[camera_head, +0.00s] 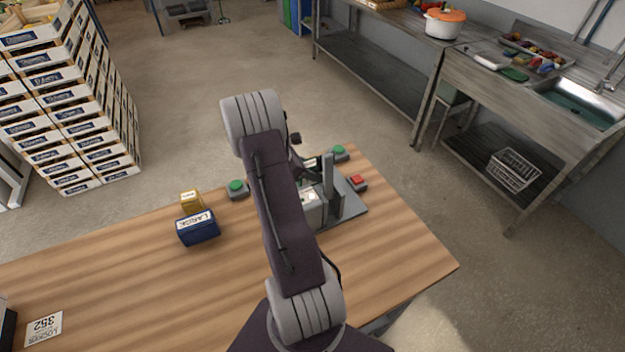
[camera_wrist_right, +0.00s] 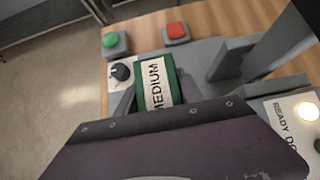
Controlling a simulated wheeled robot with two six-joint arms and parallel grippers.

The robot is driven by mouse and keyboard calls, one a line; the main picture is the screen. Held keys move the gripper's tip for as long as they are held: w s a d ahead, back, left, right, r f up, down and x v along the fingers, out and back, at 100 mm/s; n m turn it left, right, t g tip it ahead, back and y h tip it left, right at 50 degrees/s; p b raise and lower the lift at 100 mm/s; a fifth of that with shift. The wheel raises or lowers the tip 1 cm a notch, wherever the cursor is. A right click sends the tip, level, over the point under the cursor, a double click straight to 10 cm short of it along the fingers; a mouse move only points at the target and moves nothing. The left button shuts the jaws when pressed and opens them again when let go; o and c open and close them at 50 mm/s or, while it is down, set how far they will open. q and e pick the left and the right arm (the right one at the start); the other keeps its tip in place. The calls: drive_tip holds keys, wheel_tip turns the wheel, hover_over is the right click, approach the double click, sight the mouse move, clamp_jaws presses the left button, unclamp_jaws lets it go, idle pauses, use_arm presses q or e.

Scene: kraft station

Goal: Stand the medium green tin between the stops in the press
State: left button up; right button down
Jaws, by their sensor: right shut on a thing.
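The medium green tin (camera_wrist_right: 157,84) shows in the right wrist view, its white label reading MEDIUM. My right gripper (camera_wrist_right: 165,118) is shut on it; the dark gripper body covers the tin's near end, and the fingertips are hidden. The tin is at the press (camera_head: 347,205), with a grey upright part (camera_wrist_right: 222,62) close on its right. I cannot tell whether the tin rests on the press base or is just above it. In the head view my right arm hides the gripper and much of the press. My left gripper is in neither view.
A blue tin labelled LARGE (camera_head: 198,230) and a yellow tin (camera_head: 191,201) stand left of my arm on the wooden table (camera_head: 130,270). Green buttons (camera_head: 237,189) and a red button (camera_head: 357,182) sit around the press. The table's left part is mostly clear.

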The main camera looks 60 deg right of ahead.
drive_tip(key=f, duration=0.2)
drive_tip(key=shift+a+f, duration=0.25)
drive_tip(key=shift+f, duration=0.1)
drive_tip(key=shift+d+f, duration=0.15)
drive_tip(key=shift+f, duration=0.25)
drive_tip(key=c, duration=0.7)
unclamp_jaws()
drive_tip(key=shift+w+r, duration=0.15)
drive_tip(key=shift+r, duration=0.1)
drive_tip(key=v, duration=1.1)
drive_tip(key=shift+a+r, duration=0.15)
drive_tip(key=shift+a, duration=0.25)
